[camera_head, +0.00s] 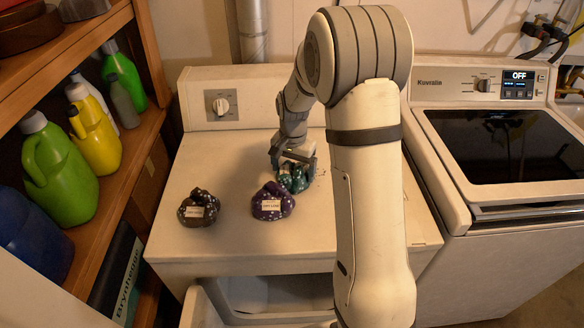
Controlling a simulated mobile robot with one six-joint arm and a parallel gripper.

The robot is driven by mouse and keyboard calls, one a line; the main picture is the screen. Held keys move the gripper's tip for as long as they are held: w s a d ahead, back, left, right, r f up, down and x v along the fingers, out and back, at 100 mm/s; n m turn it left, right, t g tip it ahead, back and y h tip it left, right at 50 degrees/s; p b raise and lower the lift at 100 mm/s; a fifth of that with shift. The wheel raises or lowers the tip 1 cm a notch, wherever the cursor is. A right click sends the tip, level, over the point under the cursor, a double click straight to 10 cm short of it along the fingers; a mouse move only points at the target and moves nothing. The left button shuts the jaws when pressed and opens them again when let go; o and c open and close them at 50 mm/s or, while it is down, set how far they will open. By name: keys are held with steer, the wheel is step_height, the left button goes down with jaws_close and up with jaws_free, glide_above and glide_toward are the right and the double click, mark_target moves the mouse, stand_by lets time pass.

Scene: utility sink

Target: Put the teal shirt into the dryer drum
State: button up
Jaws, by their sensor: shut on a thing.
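The teal shirt (293,179) is a small bundled cloth with light dots at the back middle of the dryer's white top (225,238). My gripper (293,166) is shut on it from above, and the jaws hide part of it. I cannot tell whether the shirt still touches the top. The dryer's door at the front (205,308) hangs open. Part of the drum opening (290,293) shows below the top's front edge; my arm hides its right part.
A purple dotted bundle (272,203) with a label lies just left of the teal shirt. A dark grey dotted bundle (198,208) lies further left. A washer (500,140) stands at right. A wooden shelf (110,185) with bottles stands at left.

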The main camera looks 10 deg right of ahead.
steer(key=o, duration=0.8)
step_height(320, 180, up, 11)
steer(key=b, duration=0.1)
steer(key=s+r+n+t, duration=0.1)
steer(key=s+r+n, duration=0.1)
steer(key=s, duration=1.1)
steer(key=s+a+r+n+t, duration=0.1)
steer(key=s+n, duration=0.4)
steer(key=s, duration=0.7)
steer(key=shift+s+r+n+t, duration=0.3)
steer(key=shift+s+r+t, duration=0.05)
steer(key=shift+t, duration=0.15)
